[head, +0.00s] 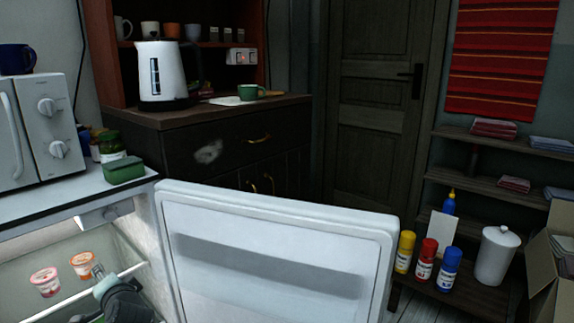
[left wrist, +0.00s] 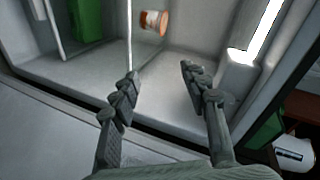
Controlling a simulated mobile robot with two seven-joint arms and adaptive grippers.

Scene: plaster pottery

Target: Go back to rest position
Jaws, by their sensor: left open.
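My left gripper (head: 98,272) is at the lower left of the head view, in front of the open fridge's lit interior. In the left wrist view its two fingers (left wrist: 159,76) are spread apart with nothing between them. A small orange-and-white cup (left wrist: 153,22) stands beyond the fingertips, apart from them. In the head view two cups, a pink one (head: 45,282) and an orange one (head: 83,265), stand on the fridge shelf (head: 130,270) near the gripper. My right gripper is not in view.
The white fridge door (head: 270,250) stands wide open across the lower middle. A microwave (head: 35,125) and a green box (head: 124,170) are on top. A kettle (head: 160,75) stands on the dark cabinet. Several bottles (head: 426,262) and a white canister (head: 496,255) are at right.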

